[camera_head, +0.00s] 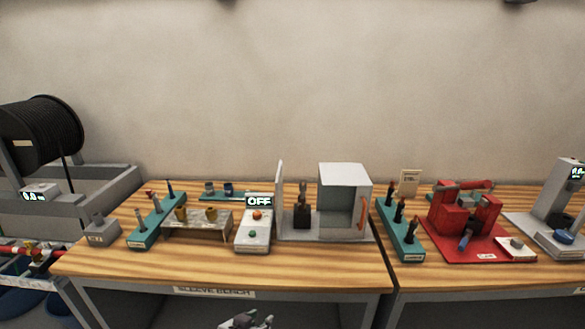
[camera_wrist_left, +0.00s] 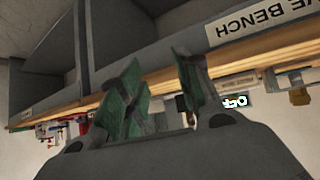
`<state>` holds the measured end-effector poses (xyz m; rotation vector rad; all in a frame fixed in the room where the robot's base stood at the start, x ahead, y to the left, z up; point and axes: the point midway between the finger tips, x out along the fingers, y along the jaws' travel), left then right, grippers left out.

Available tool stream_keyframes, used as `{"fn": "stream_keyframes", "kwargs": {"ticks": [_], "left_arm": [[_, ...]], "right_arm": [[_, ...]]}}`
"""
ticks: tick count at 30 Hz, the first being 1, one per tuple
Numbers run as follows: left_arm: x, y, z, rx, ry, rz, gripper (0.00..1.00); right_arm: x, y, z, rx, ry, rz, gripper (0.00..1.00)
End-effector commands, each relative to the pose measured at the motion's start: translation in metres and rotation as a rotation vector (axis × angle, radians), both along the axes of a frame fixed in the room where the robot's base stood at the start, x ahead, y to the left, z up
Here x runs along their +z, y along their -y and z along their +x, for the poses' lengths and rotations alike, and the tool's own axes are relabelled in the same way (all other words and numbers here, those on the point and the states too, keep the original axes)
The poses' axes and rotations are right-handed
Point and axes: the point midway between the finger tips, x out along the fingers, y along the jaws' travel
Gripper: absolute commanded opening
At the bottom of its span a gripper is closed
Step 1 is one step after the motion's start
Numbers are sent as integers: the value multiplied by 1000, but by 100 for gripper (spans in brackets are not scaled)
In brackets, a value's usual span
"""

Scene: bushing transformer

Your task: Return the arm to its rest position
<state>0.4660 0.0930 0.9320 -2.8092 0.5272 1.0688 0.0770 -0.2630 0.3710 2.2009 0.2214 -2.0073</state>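My left gripper (camera_head: 246,319) shows only in part at the bottom edge of the head view, in front of the bench and below its top. In the left wrist view its two green-padded fingers (camera_wrist_left: 162,88) stand apart with nothing between them. That view is upside down and shows the bench's front edge and label beyond the fingers. The rest of my left arm is hidden. My right gripper is in neither view.
The sleeve bench (camera_head: 330,282) carries a teal tool rack (camera_head: 143,238), a control box reading OFF (camera_head: 253,238) and a white open cabinet (camera_head: 340,172). A second bench (camera_head: 440,277) holds a red fixture (camera_head: 455,215). A cable reel (camera_head: 42,130) stands left.

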Motion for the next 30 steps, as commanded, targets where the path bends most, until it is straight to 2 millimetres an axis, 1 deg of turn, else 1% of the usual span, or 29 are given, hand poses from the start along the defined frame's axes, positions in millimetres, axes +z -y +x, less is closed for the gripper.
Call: {"fn": "stream_keyframes", "kwargs": {"ticks": [1, 6, 9, 12, 18, 24, 30], "left_arm": [[-5, -12, -10, 16, -39, 16, 34], [-20, -51, -45, 67, -182, 77, 34], [-26, -71, -66, 94, -259, 110, 34], [-29, -85, -82, 116, -316, 133, 34], [-32, -106, -107, 147, -401, 167, 34], [-33, -121, -126, 169, -461, 191, 34], [-34, -131, -141, 187, -510, 210, 34]], "right_arm": [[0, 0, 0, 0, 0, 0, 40], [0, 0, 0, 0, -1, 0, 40], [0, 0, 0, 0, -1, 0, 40], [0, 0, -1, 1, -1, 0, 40], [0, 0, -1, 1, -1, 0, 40], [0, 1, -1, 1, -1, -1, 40], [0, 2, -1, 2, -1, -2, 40]]}}
